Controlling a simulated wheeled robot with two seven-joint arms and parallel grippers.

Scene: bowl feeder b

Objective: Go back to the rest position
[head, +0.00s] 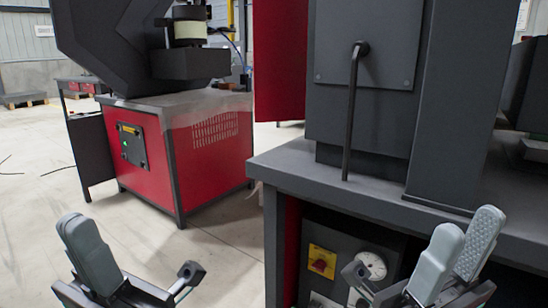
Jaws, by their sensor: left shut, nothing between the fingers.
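My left gripper (76,224) is at the lower left of the head view, over the floor. Its grey fingers are together with nothing between them. My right gripper (469,222) is at the lower right, in front of the dark workbench (310,174). Its two grey fingers stand apart with a gap and no object shows between them. Both grippers point upward in the picture and look clear of the machines. The lower parts of both arms are cut off by the frame.
A dark machine with a bent rod handle (354,110) stands on the workbench. Below are a yellow panel with a red knob (322,261) and a white dial (371,266). A red machine cabinet (210,150) stands further back left. The floor (150,238) between is free.

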